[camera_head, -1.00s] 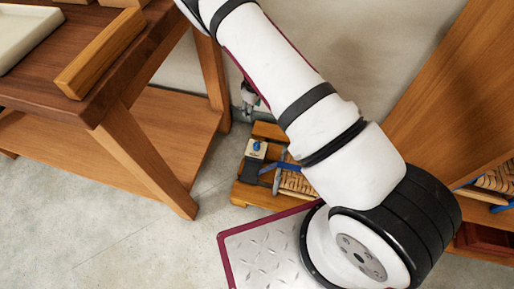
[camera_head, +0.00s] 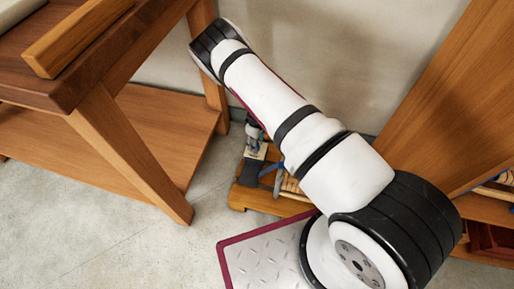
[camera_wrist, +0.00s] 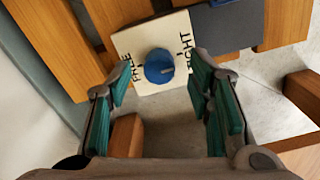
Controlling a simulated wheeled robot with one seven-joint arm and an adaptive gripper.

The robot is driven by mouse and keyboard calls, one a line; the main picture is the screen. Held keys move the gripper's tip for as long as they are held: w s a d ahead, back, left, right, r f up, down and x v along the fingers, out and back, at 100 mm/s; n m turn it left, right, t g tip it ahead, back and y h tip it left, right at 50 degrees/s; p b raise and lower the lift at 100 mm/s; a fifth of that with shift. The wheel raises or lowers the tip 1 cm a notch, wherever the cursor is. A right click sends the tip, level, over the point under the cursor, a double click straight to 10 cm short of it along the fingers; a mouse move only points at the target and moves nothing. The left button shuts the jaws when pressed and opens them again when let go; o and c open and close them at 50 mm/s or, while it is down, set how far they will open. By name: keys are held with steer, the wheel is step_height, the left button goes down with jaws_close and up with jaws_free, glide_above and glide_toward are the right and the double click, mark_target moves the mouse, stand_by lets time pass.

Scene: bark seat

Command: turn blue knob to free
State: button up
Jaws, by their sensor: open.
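The blue knob (camera_wrist: 159,66) sits on a cream plate (camera_wrist: 138,43) in the wrist view. The plate reads FREE on the left and TIGHT, partly covered, on the right. How far the fingertips are above the plate is unclear. In the head view my gripper (camera_head: 254,133) is small and hangs over the plate (camera_head: 256,152); it hides the knob there.
The plate is on a low wooden bench seat (camera_head: 246,194) on the floor. A wooden table (camera_head: 105,125) stands to the left and a wooden panel (camera_head: 450,90) to the right. A dark grey pad (camera_wrist: 226,24) lies beside the plate.

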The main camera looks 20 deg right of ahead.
steer(key=shift+f+b, duration=0.4)
steer(key=shift+f, duration=0.95)
steer(key=shift+c, duration=0.2)
jaws_close()
